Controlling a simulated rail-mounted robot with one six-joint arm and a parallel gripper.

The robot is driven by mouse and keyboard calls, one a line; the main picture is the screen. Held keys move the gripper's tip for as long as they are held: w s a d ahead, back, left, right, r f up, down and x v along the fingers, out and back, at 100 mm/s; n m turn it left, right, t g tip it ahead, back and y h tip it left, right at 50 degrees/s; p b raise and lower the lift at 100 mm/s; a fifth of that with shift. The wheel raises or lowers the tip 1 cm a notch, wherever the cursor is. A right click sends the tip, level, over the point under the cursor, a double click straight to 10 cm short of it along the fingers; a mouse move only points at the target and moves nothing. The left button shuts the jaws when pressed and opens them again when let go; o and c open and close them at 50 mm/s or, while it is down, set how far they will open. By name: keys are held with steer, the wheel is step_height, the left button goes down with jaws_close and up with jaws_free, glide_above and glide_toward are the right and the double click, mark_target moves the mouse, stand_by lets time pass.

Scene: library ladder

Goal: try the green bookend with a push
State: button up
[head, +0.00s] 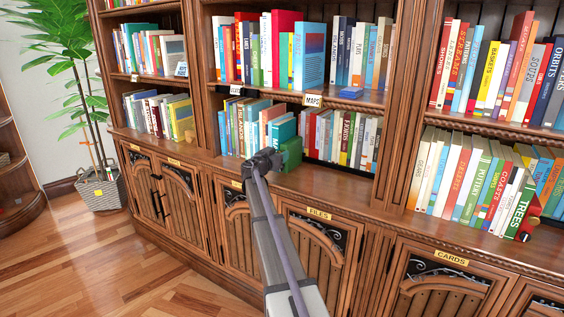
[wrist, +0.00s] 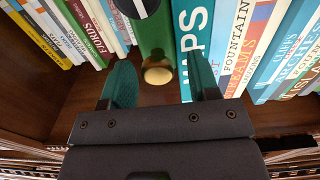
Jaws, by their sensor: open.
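The green bookend (head: 291,154) stands on the middle bay's lower shelf, at the right end of a row of books and beside a teal book (head: 283,130). In the wrist view the green bookend (wrist: 153,32) rises ahead between my fingers, with a round brass piece (wrist: 158,71) low on its front. My gripper (head: 268,158) is at the shelf front, just left of the bookend in the head view. In the wrist view my gripper (wrist: 158,80) is open, its two teal fingers apart with nothing clasped. I cannot tell whether it touches the bookend.
Another row of books (head: 342,137) stands right of the bookend, behind a small gap. A MAPS label (head: 313,100) is on the shelf edge above. Cabinet doors (head: 318,245) lie below the ledge. A potted plant (head: 100,190) stands at the left.

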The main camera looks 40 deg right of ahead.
steer(key=v, duration=0.8)
stand_by(0.5)
